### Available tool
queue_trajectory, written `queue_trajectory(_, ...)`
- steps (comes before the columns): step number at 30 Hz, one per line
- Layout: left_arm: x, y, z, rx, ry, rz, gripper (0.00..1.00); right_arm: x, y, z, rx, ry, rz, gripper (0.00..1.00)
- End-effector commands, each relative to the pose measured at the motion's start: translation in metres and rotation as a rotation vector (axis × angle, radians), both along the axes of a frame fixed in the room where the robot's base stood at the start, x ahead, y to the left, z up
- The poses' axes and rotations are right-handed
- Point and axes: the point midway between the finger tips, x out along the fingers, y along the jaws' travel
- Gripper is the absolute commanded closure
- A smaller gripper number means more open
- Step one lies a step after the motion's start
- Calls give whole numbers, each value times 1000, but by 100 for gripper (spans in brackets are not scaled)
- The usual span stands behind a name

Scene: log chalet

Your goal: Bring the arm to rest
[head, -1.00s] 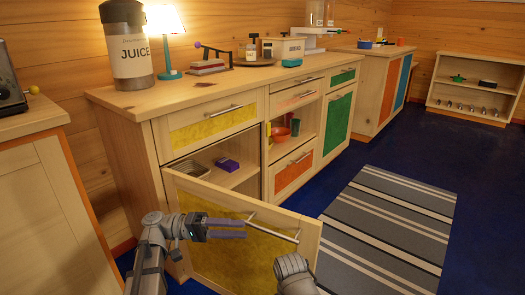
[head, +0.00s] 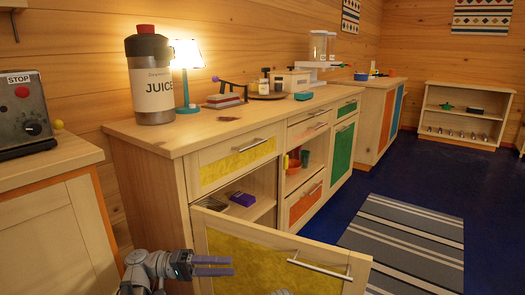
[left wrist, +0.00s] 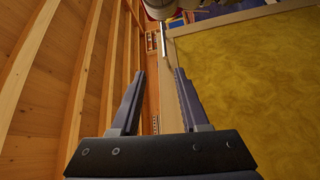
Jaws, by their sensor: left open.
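My left gripper (head: 213,266) is open and empty at the lower left of the head view, in front of the open yellow cabinet door (head: 240,270). In the left wrist view its two fingers (left wrist: 158,95) stand apart with nothing between them. The door's yellow panel (left wrist: 250,90) fills the right of that view, and the bar handle (left wrist: 166,45) shows beyond the fingertips. In the head view the handle (head: 320,268) is clear of the gripper.
The cabinet (head: 150,195) stands open, with a purple box (head: 243,199) inside. A juice dispenser (head: 150,85) and a lamp (head: 187,75) stand on top. A grey machine (head: 22,112) is on the left counter. A striped rug (head: 400,240) lies on clear floor at right.

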Motion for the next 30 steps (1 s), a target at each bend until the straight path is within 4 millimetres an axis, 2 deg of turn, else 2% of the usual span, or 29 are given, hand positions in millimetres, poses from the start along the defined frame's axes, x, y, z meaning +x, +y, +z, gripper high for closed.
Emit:
queue_trajectory(8,-3,-15,-26,122,47,9,55,0,0,0,0,0,0,100)
queue_trajectory(14,-6,-26,-55,254,90,20,55,0,0,0,0,0,0,100)
queue_trajectory(20,-14,-35,-100,471,143,44,55,0,0,0,0,0,0,100)
queue_trajectory(23,-20,-35,-129,623,166,62,55,0,0,0,0,0,0,100)
queue_trajectory(26,-29,-27,-165,827,182,91,55,0,0,0,0,0,0,100)
queue_trajectory(30,-39,-2,-206,1117,169,140,55,0,0,0,0,0,0,100)
